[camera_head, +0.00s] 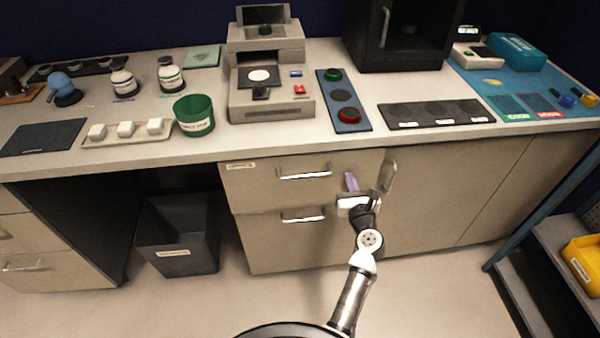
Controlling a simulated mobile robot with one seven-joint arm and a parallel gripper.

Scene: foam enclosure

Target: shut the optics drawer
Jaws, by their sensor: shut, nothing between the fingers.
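The upper drawer (258,190) under the counter has a bright bar handle (304,175) and a small label (240,166), too small to read; it may be the optics drawer. Its front seems to stand out slightly past the drawer front below (265,241); no open interior shows. My gripper (351,181) is shut and empty, with purple fingers pointing up at the right part of the upper drawer front, right of the handle. I cannot tell whether the fingers touch the front.
A grey upright handle (388,176) is close right of my gripper, by the cabinet door (430,195). The lower drawer has its own handle (303,216). A dark bin (178,238) stands left of the drawers. A shelf with a yellow bin (583,260) is at the right.

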